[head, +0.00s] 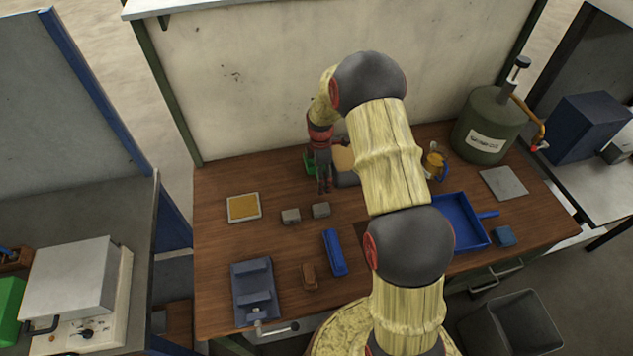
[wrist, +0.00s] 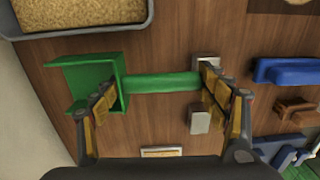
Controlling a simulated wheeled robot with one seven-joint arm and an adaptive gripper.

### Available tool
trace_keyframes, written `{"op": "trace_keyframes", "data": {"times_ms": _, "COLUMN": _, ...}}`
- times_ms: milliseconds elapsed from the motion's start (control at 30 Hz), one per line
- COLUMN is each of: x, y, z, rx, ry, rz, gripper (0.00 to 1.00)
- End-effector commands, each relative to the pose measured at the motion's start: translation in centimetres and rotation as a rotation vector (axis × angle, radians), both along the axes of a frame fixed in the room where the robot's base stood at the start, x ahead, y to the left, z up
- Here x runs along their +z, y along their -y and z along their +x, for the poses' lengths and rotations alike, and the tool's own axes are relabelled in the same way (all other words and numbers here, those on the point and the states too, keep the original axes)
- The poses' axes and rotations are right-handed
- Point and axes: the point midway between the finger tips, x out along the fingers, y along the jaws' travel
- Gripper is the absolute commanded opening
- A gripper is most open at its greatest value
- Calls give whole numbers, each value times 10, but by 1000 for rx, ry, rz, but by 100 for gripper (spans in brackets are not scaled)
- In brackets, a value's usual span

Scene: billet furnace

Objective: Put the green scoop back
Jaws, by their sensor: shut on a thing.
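The green scoop (wrist: 160,83) lies across the middle of the wrist view, its open box-shaped head at the left and its round handle pointing right. My gripper (wrist: 157,86) is shut on the scoop, with one finger against the head and the other near the handle's far end. In the head view only a bit of the scoop (head: 309,166) shows beside my gripper (head: 323,186), near the back of the wooden bench. How far it is above the bench I cannot tell.
A grey bin of grain-like material (wrist: 150,17) is beside the scoop's head. Grey blocks (head: 291,216), a blue item (head: 334,252), a brown item (head: 308,276) and a vise (head: 255,290) stand toward the front left. A blue pan (head: 447,207) and green canister (head: 480,125) are right.

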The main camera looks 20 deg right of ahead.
Motion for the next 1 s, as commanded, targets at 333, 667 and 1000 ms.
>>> {"op": "trace_keyframes", "data": {"times_ms": 333, "x": -28, "y": -1, "z": 25, "rx": 1, "ry": 3, "rz": -1, "gripper": 31}}
{"op": "trace_keyframes", "data": {"times_ms": 667, "x": -62, "y": -1, "z": 30, "rx": 1, "ry": 2, "rz": 0, "gripper": 31}}
{"op": "trace_keyframes", "data": {"times_ms": 1000, "x": -66, "y": -1, "z": 30, "rx": 1, "ry": 3, "rz": -1, "gripper": 31}}
